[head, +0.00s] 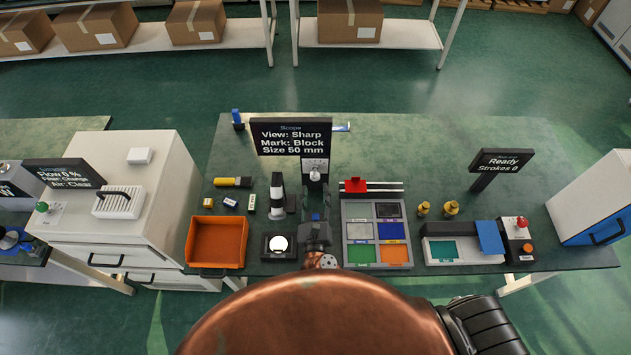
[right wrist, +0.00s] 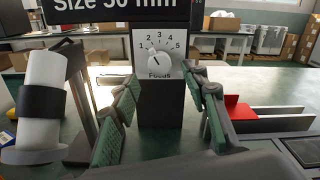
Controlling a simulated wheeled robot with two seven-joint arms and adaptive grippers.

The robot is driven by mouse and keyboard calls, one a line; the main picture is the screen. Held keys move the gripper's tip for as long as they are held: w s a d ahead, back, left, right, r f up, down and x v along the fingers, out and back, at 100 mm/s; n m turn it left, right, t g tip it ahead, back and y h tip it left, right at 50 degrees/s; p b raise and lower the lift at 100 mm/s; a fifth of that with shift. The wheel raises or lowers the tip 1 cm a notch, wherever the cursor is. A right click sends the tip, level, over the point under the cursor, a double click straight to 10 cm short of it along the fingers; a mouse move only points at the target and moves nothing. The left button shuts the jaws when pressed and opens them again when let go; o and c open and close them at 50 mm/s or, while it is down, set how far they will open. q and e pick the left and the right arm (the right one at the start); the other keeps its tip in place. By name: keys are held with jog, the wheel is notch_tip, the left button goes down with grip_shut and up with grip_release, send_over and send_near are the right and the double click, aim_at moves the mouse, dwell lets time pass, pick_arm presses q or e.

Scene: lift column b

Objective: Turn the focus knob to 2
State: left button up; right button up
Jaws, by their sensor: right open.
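The focus knob (right wrist: 157,62) is a white knob on a white dial plate marked 1 to 5, labelled Focus. I cannot read its exact setting with certainty. The plate is on a dark post, and it shows small in the head view (head: 315,167) below the scope sign (head: 291,136). The sign reads View: Sharp, Mark: Block, Size 50 mm. My right gripper (right wrist: 165,88) is open and empty, its green-padded fingers apart, in front of and below the knob, not touching it. In the head view the right gripper (head: 316,220) points toward the dial. My left gripper is not in view.
The white and black scope tube (head: 277,196) stands left of the gripper. A compartment tray (head: 345,232) and a red slider (head: 355,185) on rails are to the right. An orange bin (head: 217,242) sits at the left. The bench behind the sign is mostly clear.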

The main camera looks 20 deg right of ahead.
jog(key=v, duration=0.6)
jog(key=shift+d, duration=0.1)
dwell(0.4)
